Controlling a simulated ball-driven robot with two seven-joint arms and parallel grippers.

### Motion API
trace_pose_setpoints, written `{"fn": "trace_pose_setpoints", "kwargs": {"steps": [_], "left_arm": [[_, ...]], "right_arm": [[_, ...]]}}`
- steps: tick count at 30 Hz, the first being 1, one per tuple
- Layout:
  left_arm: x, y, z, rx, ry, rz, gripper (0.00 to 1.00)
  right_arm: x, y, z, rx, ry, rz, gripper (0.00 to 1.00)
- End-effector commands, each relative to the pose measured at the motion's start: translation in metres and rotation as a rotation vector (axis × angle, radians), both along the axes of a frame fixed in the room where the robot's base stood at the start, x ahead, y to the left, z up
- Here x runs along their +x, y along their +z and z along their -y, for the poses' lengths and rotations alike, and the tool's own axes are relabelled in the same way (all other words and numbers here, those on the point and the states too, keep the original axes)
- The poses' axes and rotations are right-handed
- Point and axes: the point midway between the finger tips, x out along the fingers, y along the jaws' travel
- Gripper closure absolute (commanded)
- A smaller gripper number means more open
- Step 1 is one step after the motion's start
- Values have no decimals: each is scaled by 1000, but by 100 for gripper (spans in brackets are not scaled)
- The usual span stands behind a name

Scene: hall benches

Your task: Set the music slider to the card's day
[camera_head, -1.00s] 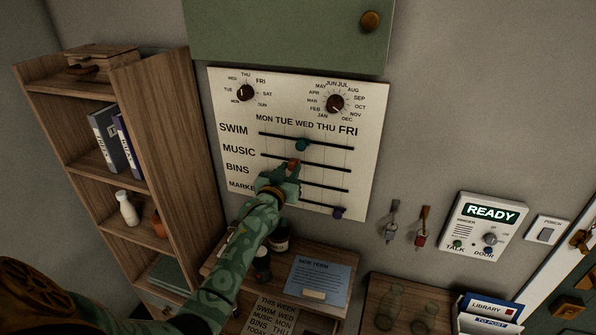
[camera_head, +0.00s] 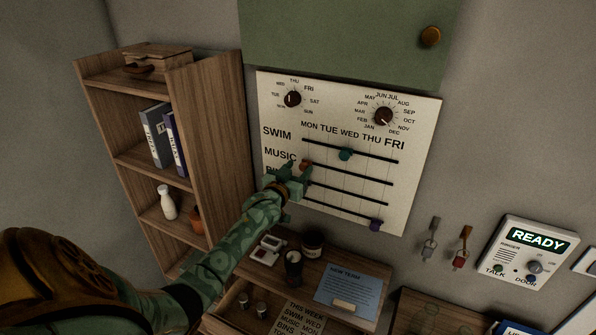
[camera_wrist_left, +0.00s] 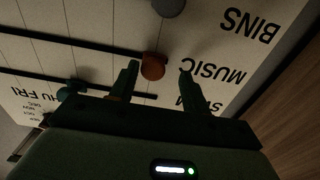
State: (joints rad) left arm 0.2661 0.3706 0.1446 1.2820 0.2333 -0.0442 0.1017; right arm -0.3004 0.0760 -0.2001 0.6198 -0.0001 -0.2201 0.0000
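A pale wall board (camera_head: 425,140) carries day columns MON to FRI and slider rows. The orange music knob (camera_head: 306,165) is at the left end of its track, under MON. My left gripper (camera_head: 298,178) is at this knob. In the left wrist view the orange knob (camera_wrist_left: 153,66) stands between its parted fingers, close to the left finger, with a gap to the right one. The teal swim knob (camera_head: 345,154) is under WED. The "THIS WEEK" card (camera_head: 299,318) lies below; its music line appears to read MON. My right gripper is not in view.
A purple knob (camera_head: 375,225) is at the right of the bottom track. A dark cup (camera_head: 293,268), a jar (camera_head: 312,243) and a blue notice (camera_head: 347,290) are on the bench below. A wooden shelf (camera_head: 215,130) stands left. A green cabinet (camera_head: 345,45) hangs above.

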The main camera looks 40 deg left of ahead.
Motion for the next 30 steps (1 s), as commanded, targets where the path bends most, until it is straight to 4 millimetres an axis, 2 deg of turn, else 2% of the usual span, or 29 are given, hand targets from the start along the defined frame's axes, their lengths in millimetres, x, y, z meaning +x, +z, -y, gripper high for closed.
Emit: {"fn": "trace_pose_setpoints", "kwargs": {"steps": [5, 8, 21, 25, 30], "left_arm": [[-3, -1, 2, -1, -1, -1, 53], [-15, -2, 5, -1, -2, -2, 53], [-126, -3, 29, -2, 0, -1, 53], [-147, -2, 33, -1, 1, -2, 53], [-159, -1, 35, -2, 1, -1, 53]], "right_arm": [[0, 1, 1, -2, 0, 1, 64], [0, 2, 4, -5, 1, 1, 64], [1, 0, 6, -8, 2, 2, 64], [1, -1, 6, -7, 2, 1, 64], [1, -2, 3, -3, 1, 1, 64]]}}
